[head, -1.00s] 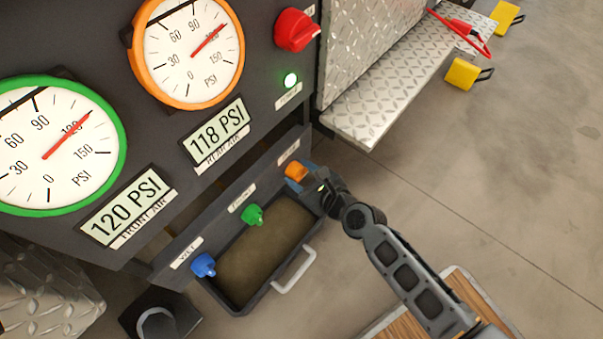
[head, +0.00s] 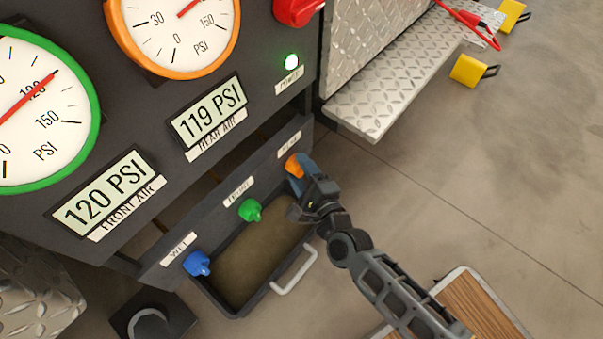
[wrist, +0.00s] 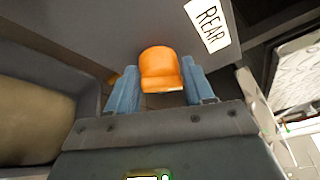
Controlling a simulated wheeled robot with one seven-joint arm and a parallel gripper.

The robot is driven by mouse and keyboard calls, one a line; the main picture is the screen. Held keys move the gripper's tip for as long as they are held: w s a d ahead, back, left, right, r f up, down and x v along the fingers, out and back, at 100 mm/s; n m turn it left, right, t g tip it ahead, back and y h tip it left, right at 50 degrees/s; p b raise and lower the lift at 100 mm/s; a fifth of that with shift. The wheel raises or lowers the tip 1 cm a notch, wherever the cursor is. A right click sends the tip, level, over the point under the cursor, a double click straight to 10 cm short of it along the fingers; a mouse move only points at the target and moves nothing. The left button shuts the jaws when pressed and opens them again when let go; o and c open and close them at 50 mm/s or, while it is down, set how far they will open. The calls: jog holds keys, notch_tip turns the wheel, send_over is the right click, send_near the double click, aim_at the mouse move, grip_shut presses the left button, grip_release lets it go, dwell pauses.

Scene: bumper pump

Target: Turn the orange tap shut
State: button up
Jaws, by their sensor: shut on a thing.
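The orange tap (head: 292,166) sticks out of the panel at the right end of the row, under a label that reads REAR in the wrist view. In the wrist view the orange tap (wrist: 160,68) sits between the two blue fingers. My gripper (head: 302,171) is at the tap and shut on it, one finger on each side. In the head view my fingers and wrist hide part of the tap. The tap's inner side against the panel is hidden.
A green tap (head: 250,210) and a blue tap (head: 197,263) are to the left in the same row. A tray (head: 237,309) with a white handle (head: 295,272) lies below. The rear display (head: 208,110) reads 119 PSI. A tread-plate step (head: 400,95) is at the right.

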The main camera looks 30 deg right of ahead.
jog(key=n, duration=0.1)
jog(key=n+t, duration=0.1)
jog(key=n, duration=0.1)
jog(key=shift+a+f, duration=0.25)
jog(key=shift+f, duration=0.1)
jog(key=n+t, duration=0.2)
jog(key=n, duration=0.2)
jog(key=shift+f, duration=0.2)
jog(key=shift+d+n, duration=0.1)
jog(key=shift+n, duration=0.4)
jog(key=o, duration=0.9)
jog(key=shift+d, duration=0.1)
jog(key=shift+s, duration=0.25)
jog(key=s, duration=0.2)
jog(key=s+p, duration=0.1)
jog(key=s, duration=0.1)
jog(key=s+f, duration=0.1)
jog(key=s, duration=0.2)
jog(key=shift+a+f, duration=0.1)
jog(key=shift+a, duration=0.2)
